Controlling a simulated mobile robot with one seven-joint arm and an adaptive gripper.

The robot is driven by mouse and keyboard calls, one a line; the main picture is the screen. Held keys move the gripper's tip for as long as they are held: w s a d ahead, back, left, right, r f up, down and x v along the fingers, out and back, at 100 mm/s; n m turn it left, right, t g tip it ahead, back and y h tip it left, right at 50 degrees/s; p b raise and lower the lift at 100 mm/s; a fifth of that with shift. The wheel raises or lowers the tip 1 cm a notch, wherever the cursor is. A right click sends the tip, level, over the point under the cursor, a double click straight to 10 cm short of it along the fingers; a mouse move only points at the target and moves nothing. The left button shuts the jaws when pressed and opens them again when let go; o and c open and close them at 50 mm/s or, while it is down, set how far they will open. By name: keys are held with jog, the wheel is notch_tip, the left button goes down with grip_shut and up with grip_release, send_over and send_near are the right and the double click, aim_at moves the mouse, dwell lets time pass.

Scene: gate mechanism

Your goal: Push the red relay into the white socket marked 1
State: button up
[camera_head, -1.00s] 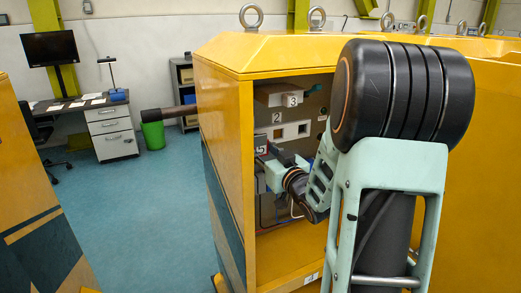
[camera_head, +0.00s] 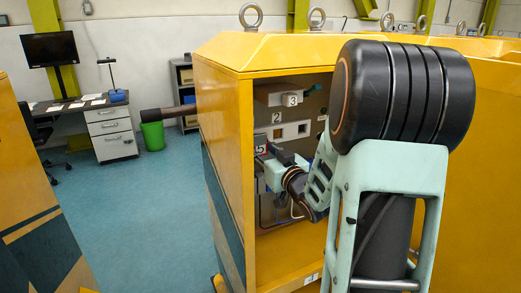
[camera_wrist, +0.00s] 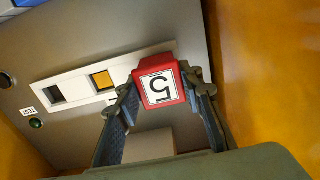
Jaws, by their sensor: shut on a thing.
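The red relay (camera_wrist: 162,85) has a white face with a black 5, upside down in the wrist view. My gripper (camera_wrist: 163,95) is shut on it, one finger on each side. The relay covers the right end of a white socket strip (camera_wrist: 75,77). That strip has a dark opening and a yellow-lined opening left of the relay. I cannot tell whether the relay touches the strip or sits in an opening. A small mark beside the relay is mostly hidden by a finger. In the head view my gripper (camera_head: 273,172) is inside the yellow cabinet, partly hidden by my arm.
The yellow cabinet (camera_head: 247,185) frames the opening closely. Inside are a 2 label (camera_head: 277,117) and a white block marked 3 (camera_head: 292,100). A green button (camera_wrist: 37,124) is beside a TEST label. Cables hang below my gripper.

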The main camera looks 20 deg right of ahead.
jog(key=shift+w, duration=0.7)
dwell(0.4)
jog(key=shift+r+b, duration=0.15)
jog(key=shift+b, duration=0.2)
jog(key=o, duration=1.3)
jog(key=shift+w, duration=0.1)
